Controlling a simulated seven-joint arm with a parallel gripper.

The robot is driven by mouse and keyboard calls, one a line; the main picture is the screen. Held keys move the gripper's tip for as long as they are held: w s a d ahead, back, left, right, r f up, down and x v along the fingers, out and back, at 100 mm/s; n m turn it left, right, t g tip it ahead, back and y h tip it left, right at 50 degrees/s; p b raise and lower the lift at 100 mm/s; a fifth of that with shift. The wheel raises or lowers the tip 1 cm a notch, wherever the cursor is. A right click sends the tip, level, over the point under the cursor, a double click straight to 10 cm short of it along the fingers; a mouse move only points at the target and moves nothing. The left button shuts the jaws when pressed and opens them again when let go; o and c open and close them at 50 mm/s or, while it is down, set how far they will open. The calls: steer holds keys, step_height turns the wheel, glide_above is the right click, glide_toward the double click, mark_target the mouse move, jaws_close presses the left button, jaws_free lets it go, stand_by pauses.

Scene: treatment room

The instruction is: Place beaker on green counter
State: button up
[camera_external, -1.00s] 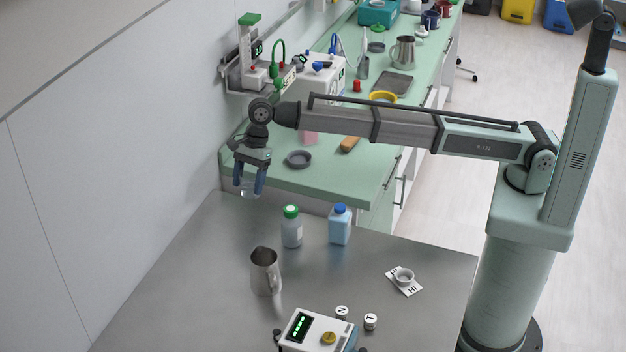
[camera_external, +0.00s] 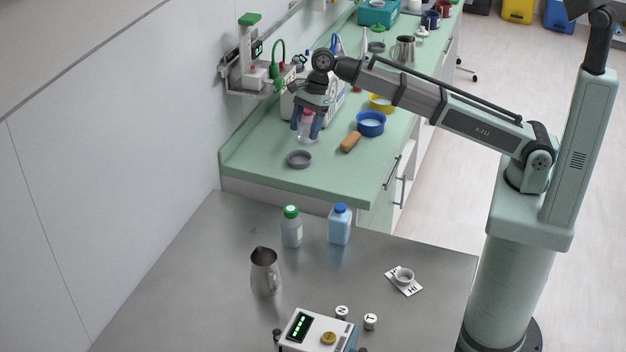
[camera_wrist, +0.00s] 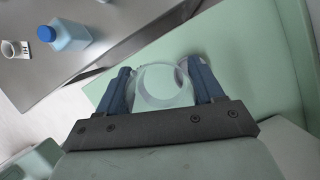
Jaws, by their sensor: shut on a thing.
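My gripper (camera_external: 307,128) is shut on a clear glass beaker (camera_external: 305,135), and it holds the beaker over the green counter (camera_external: 260,168). In the wrist view the beaker (camera_wrist: 163,84) sits between the two blue fingers of my gripper (camera_wrist: 163,88), with the green counter (camera_wrist: 258,50) behind it. The beaker looks roughly upright. I cannot tell the height of the gap between its base and the counter. Something pink shows behind the beaker and is partly hidden by my gripper.
Near the beaker on the counter are a grey dish (camera_external: 299,159), a tan brush-like item (camera_external: 350,142) and a blue bowl (camera_external: 370,123). A white device (camera_external: 328,85) stands behind. The steel table (camera_external: 220,280) holds a green-capped bottle (camera_external: 291,227), a blue-capped bottle (camera_external: 340,225) and a metal jug (camera_external: 265,271).

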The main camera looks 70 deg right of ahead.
steer(key=s+d+f, duration=0.2)
steer(key=s, duration=0.4)
steer(key=shift+m, duration=0.3)
steer(key=shift+a+f, duration=0.15)
steer(key=shift+f, duration=4.8)
steer(key=shift+f, duration=0.1)
steer(key=o, duration=1.1)
steer(key=v, duration=1.2)
steer(key=shift+s+a, duration=0.1)
